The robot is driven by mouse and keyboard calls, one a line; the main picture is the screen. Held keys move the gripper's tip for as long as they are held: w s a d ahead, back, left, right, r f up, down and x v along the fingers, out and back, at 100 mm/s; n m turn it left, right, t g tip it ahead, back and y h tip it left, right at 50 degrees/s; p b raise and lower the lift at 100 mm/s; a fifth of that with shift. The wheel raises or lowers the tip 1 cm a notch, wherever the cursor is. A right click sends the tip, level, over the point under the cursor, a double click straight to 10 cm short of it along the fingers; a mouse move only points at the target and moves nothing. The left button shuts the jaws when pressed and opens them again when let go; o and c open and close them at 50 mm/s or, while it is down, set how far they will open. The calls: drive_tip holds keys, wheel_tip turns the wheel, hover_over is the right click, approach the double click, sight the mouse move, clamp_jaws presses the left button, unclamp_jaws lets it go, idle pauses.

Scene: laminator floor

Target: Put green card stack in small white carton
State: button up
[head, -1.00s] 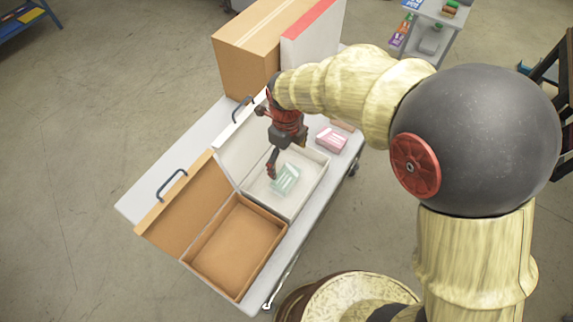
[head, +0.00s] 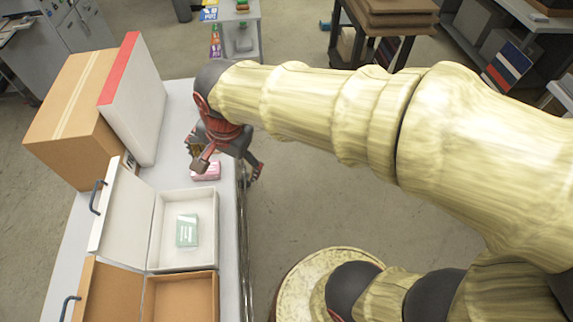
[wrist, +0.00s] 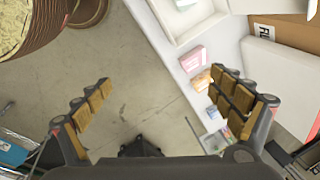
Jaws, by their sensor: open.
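The green card stack (head: 187,230) lies flat on the floor of the small white carton (head: 205,207), whose lid stands open to the left. In the wrist view part of the white carton (wrist: 178,32) shows at the top. My gripper (head: 230,168) is open and empty, beyond the carton near the table's right edge, apart from the green stack. In the wrist view its fingers (wrist: 165,103) are spread wide, with bare floor and the table edge between them.
A pink card stack (head: 207,172) lies beside the carton, close to my gripper. An orange item (wrist: 202,81) is near it. An open brown carton (head: 180,295) stands in front. A large brown box (head: 70,120) and a red-and-white box (head: 140,100) stand behind.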

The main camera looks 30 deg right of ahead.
drive_tip(key=s+d+r+n+t, duration=0.2)
drive_tip(key=s+d+r+n, duration=0.2)
drive_tip(key=s+d+n, duration=0.6)
drive_tip(key=shift+s+d+r+t+h, duration=0.15)
drive_tip(key=shift+s+r+t+h, duration=0.15)
drive_tip(key=shift+t+h, duration=0.1)
